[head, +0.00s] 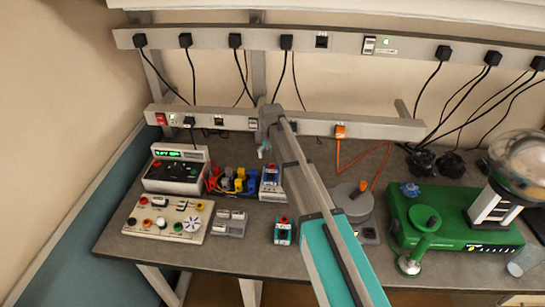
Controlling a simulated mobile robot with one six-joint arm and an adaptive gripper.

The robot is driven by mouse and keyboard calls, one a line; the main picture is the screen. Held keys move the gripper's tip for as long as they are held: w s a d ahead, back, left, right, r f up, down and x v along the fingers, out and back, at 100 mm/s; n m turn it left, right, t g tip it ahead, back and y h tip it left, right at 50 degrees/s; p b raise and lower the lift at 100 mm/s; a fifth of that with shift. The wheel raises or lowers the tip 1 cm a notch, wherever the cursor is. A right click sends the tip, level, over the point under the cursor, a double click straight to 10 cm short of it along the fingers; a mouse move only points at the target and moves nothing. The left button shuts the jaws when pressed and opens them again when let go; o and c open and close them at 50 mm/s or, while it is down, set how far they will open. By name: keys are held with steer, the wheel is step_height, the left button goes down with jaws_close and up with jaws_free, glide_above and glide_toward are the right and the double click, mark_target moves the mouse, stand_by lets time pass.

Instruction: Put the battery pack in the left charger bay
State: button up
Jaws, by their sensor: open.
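A low grey block with two side-by-side sections (229,223), which looks like the charger, lies near the bench's front edge. My arm reaches over the bench from the lower right. My gripper (263,151) is open, small in view, above the back of the bench and apart from both blocks. Its fingertips are partly unclear.
A meter with a green display (178,170) and a cream control box (168,219) stand left. Coloured clips (238,181) and a blue-and-white device (270,182) lie behind the grey block. A grey round object (352,202) and a green machine (450,220) are right.

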steer(key=shift+r+p, duration=1.55)
steer(key=shift+r, duration=0.35)
steer(key=s+d, duration=2.3)
steer(key=s, duration=0.3)
steer(key=shift+d, duration=0.25)
steer(key=shift+c, duration=0.3)
